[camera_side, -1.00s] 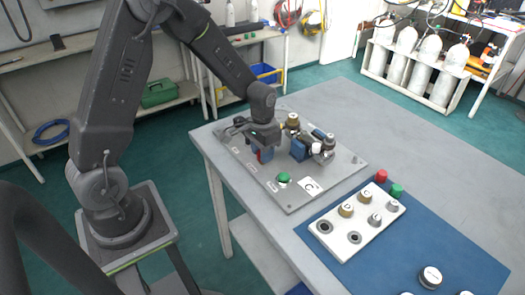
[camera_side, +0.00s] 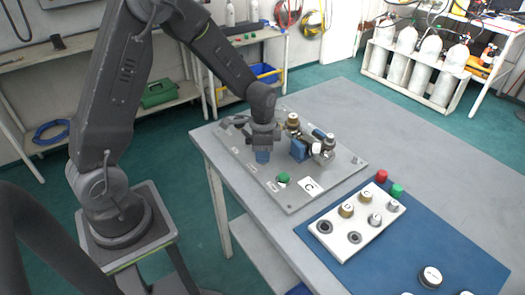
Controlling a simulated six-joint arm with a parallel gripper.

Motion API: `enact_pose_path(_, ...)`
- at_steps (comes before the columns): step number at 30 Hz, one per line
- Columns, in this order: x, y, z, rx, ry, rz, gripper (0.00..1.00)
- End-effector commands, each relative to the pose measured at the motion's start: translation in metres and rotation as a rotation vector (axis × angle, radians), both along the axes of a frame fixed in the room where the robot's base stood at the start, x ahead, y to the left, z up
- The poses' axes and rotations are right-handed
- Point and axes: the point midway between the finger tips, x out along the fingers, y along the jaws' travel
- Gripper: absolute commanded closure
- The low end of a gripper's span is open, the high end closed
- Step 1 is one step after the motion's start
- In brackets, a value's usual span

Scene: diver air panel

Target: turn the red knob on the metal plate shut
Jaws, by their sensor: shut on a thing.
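The metal plate (camera_side: 262,182) lies on the grey table's near left part. My gripper (camera_side: 262,157) points down over the left part of the plate, with a blue fingertip facing the camera. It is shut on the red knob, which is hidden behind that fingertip. A green knob (camera_side: 284,177) stands on the plate in front of the gripper, apart from it.
Brass and steel fittings with a blue block (camera_side: 299,150) stand on the plate just right of my gripper. A white card marked C (camera_side: 311,186) lies near the plate's front. A white panel of knobs (camera_side: 352,222) rests on a blue mat (camera_side: 440,245).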

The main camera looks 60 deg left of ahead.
Motion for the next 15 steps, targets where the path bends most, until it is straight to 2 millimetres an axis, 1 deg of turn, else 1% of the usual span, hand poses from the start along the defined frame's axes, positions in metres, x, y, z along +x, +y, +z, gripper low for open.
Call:
enact_pose_path(12, 0.0007, 0.0000, 0.0010, 0.001, -0.003, -0.011, 0.89)
enact_pose_path(13, 0.0007, 0.0000, 0.0010, 0.001, -0.003, -0.011, 0.65)
enact_pose_path(15, 0.0006, 0.0000, 0.0009, 0.001, -0.003, -0.010, 0.58)
